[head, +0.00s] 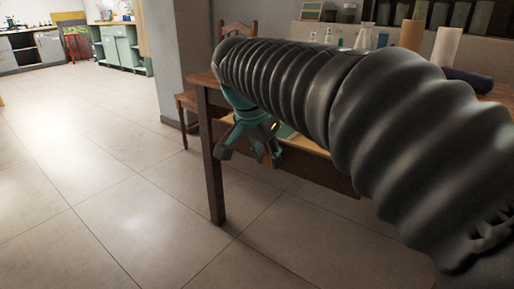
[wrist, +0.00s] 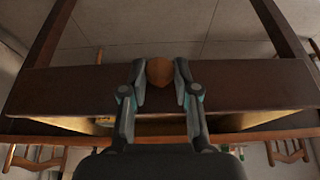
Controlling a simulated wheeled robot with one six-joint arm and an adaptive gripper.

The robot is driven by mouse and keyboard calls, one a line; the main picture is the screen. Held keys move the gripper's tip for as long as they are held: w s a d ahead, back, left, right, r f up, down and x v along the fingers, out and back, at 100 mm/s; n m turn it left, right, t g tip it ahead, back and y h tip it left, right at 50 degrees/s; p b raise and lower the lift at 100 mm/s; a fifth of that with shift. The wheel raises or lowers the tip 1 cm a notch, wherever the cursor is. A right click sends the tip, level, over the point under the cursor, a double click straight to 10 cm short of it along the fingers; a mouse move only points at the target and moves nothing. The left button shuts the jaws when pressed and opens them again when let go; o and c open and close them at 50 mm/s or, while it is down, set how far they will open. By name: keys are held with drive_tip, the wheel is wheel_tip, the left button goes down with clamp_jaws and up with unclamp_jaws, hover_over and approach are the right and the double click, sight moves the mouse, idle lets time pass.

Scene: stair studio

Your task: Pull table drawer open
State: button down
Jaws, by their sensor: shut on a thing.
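The wooden table (head: 203,79) stands in the middle of the head view, largely hidden behind my arm. Its dark brown drawer front (wrist: 70,88) spans the wrist view, with a round orange-brown knob (wrist: 159,70) at its middle. My gripper (wrist: 160,82) has one finger on each side of the knob and is shut on it. Pale drawer interior (wrist: 248,119) shows between the front and the table edge, so the drawer stands partly open. In the head view, my gripper (head: 252,152) is at the table's front, and the knob is hidden there.
Chairs stand behind the table (head: 238,30) and at its left end (head: 186,104). A table leg (head: 213,165) is left of my gripper. Bottles and paper rolls (head: 446,45) show beyond my arm. The tiled floor (head: 90,160) at left is clear.

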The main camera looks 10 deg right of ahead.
drive_tip(key=shift+s+a+f, duration=0.1)
drive_tip(key=shift+s+a, duration=0.05)
drive_tip(key=shift+s, duration=0.05)
drive_tip(key=c, duration=0.9)
unclamp_jaws()
drive_tip(key=v, duration=1.2)
drive_tip(key=x, duration=1.2)
drive_tip(key=shift+w, duration=0.1)
drive_tip(key=shift+r, duration=0.2)
